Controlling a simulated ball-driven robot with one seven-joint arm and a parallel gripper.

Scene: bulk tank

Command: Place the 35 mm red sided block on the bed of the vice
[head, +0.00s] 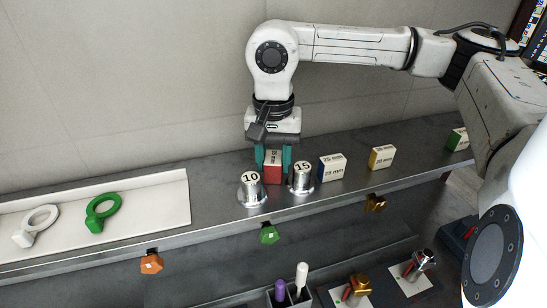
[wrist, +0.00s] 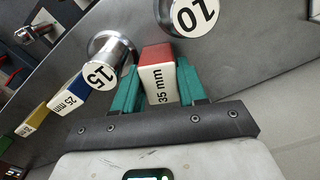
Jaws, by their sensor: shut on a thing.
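The 35 mm block (head: 272,173) has red sides and a white printed face; the wrist view shows its "35 mm" label and red side (wrist: 157,54). My gripper (head: 273,164) points down with its green fingers shut on the block, one on each side, also seen in the wrist view (wrist: 157,88). The block is at the shelf, behind and between the metal weights marked 10 (head: 251,190) and 15 (head: 302,178). I cannot tell whether it touches the shelf. I cannot make out the vice for certain in either view.
Blue-sided (head: 331,168), yellow-sided (head: 382,158) and green-sided (head: 458,139) blocks stand along the shelf to the right. A white tray (head: 150,200) with a white ring and a green ring (head: 103,207) lies left. The wall is close behind. Fittings and a pen holder are below.

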